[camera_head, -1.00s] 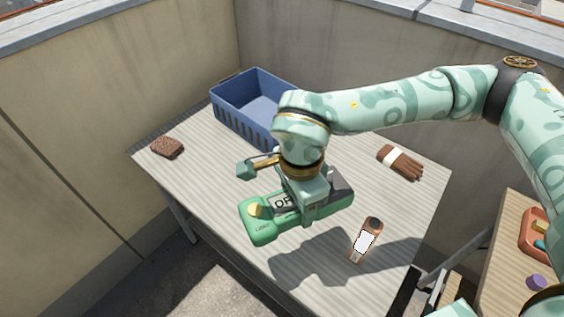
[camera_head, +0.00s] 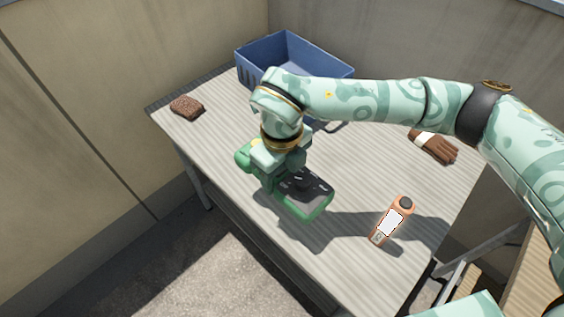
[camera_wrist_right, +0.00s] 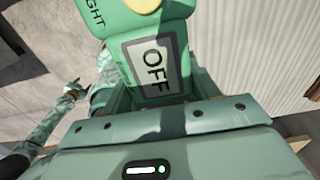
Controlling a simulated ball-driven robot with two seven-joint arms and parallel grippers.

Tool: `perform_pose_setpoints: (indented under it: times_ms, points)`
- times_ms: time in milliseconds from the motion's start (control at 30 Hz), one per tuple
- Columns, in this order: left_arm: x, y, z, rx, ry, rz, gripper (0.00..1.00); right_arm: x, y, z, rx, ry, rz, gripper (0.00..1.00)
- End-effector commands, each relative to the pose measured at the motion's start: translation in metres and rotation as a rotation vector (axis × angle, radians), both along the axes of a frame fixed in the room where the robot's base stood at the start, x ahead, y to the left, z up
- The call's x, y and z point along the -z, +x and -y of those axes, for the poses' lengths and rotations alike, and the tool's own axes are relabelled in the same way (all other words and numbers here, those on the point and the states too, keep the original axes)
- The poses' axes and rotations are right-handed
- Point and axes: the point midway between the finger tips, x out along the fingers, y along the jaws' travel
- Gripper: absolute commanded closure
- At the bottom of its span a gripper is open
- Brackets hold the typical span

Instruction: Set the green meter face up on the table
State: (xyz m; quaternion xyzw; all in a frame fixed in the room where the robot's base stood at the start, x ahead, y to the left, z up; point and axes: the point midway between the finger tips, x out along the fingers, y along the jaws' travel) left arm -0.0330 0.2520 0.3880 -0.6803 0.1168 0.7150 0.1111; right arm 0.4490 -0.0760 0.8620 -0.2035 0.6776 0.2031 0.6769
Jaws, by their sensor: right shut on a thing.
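The green meter (camera_head: 318,205) is held over the front part of the striped table (camera_head: 330,270). Its dark panel with small markings faces mostly up in the head view, and its other green end shows left of the gripper. My right gripper (camera_head: 270,168) is shut across the meter's middle and hides part of it. In the right wrist view, the meter (camera_wrist_right: 125,65) shows a screen reading OFF and part of a yellow button, between the fingers. I cannot tell whether the meter touches the table.
A blue crate (camera_head: 250,75) stands at the back. An orange item with a dark cap and white label (camera_head: 391,222) lies right of the meter. The near tabletop is bare.

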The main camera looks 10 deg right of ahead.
Motion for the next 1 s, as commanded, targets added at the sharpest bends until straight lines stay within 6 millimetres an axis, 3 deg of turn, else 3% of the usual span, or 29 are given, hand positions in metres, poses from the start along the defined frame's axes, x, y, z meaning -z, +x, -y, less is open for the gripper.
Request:
perform_pose_setpoints:
  times_ms: [200,400,767,1000]
  points:
    - [0.019,-0.009,0.000,0.000,0.000,-0.022,0.42,0.022,0.039,0.005,0.002,0.001,-0.003,0.77]
    - [0.033,-0.017,0.000,0.000,0.000,-0.040,0.42,0.052,0.063,0.008,0.000,0.001,-0.004,0.77]
    - [0.044,-0.023,0.000,0.001,0.000,-0.055,0.42,0.073,0.083,0.010,-0.003,0.001,0.000,0.77]
    - [0.063,-0.035,-0.001,0.002,0.000,-0.083,0.42,0.111,0.087,0.011,-0.004,0.001,-0.006,0.77]
